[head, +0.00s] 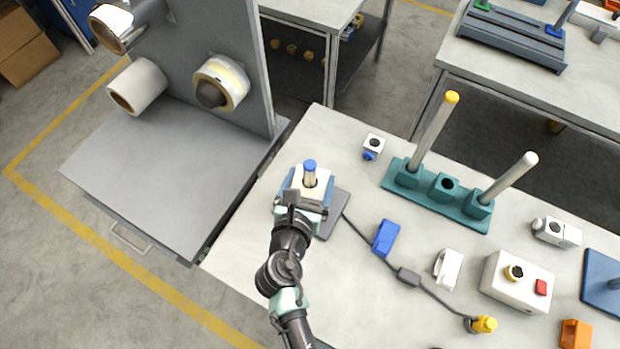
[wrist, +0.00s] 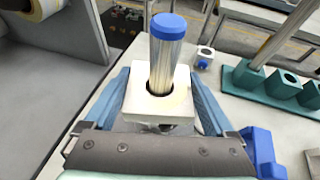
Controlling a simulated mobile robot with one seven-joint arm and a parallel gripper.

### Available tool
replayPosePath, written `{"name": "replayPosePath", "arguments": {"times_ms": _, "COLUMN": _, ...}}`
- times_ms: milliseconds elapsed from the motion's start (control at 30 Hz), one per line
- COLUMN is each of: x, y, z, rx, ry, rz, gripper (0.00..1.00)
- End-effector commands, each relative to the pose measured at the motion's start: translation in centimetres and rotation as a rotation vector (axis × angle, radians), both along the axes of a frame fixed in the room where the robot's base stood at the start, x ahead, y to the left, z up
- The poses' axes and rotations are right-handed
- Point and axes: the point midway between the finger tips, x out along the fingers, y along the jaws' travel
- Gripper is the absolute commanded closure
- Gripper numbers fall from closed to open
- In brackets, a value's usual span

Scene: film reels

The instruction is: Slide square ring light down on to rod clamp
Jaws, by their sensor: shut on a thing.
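The square ring light (wrist: 135,100) is a white square block with a round hole. It is around an upright metal rod (wrist: 163,65) with a blue cap; the cap stands clear above it. In the head view the ring light (head: 322,184) and the rod's blue cap (head: 310,164) show at the table's left part. My gripper (wrist: 157,90) is shut on the ring light, with one blue finger along each side. The lower rod and any clamp on it are hidden under the ring light and my gripper, so I cannot tell the gap between them.
A dark grey base plate (head: 333,212) shows beside my gripper. A small white block with a blue knob (head: 373,145) and a teal stand with rods (head: 437,198) are behind and right. A blue block (head: 386,237) and a cable with a yellow plug (head: 484,324) lie right.

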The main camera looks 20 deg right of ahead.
Motion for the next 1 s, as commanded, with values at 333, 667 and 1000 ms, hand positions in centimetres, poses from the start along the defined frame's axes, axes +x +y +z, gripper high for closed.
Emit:
{"name": "replayPosePath", "arguments": {"times_ms": 333, "x": -0.2, "y": 0.1, "z": -0.5, "rx": 0.004, "ry": 0.008, "rz": -0.001, "gripper": 0.0}}
{"name": "replayPosePath", "arguments": {"times_ms": 667, "x": -0.5, "y": 0.4, "z": -0.2, "rx": 0.003, "ry": 0.007, "rz": 0.001, "gripper": 0.0}}
{"name": "replayPosePath", "arguments": {"times_ms": 1000, "x": -5.3, "y": 4.0, "z": 2.2, "rx": 0.003, "ry": 0.007, "rz": 0.004, "gripper": 0.0}}
